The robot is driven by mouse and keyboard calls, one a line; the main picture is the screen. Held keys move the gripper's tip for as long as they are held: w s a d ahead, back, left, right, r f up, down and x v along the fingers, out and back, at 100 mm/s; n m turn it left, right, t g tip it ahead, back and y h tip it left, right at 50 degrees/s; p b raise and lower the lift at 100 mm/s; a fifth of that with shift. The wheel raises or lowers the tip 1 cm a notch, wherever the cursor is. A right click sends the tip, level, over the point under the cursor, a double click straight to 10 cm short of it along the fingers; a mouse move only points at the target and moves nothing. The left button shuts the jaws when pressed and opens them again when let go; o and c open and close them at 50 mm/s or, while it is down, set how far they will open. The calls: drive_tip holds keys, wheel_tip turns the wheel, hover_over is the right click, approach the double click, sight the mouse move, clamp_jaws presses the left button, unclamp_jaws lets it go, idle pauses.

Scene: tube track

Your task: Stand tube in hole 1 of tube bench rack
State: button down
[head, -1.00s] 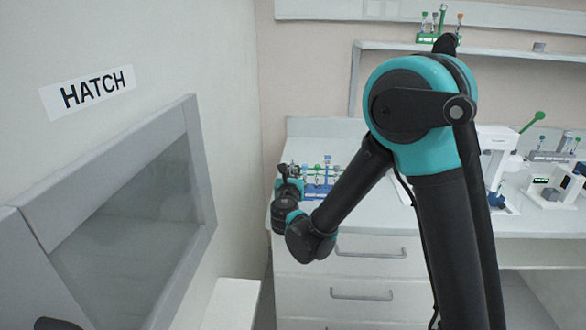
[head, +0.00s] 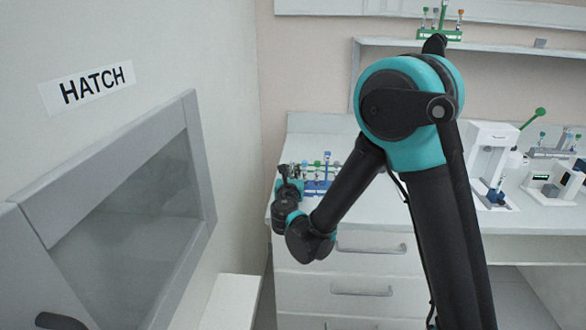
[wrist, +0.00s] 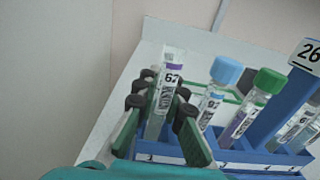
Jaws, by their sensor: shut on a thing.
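My gripper (wrist: 160,105) is shut on a clear tube (wrist: 163,92) with a white label reading 62 and a purple band. The tube is nearly upright, with its top above the fingers. It is at the left end of the blue tube bench rack (wrist: 235,158); its lower end is hidden, so I cannot tell whether it is in a hole. In the head view my gripper (head: 288,184) is at the left end of the rack (head: 318,187), and the held tube is not clear there.
In the wrist view, a blue-capped tube (wrist: 226,72) and a green-capped tube (wrist: 270,80) stand to the right, beside a tag reading 26 (wrist: 308,55). The hatch (head: 130,220) and wall are close on the left. Lab instruments (head: 492,165) stand on the right bench.

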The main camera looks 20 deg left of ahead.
drive_tip(key=c, duration=1.5)
unclamp_jaws()
drive_tip(key=shift+c, duration=0.2)
drive_tip(key=shift+s, duration=0.1)
drive_tip(key=v, duration=1.1)
drive_tip(key=shift+s+d, duration=0.2)
drive_tip(key=shift+s, duration=0.2)
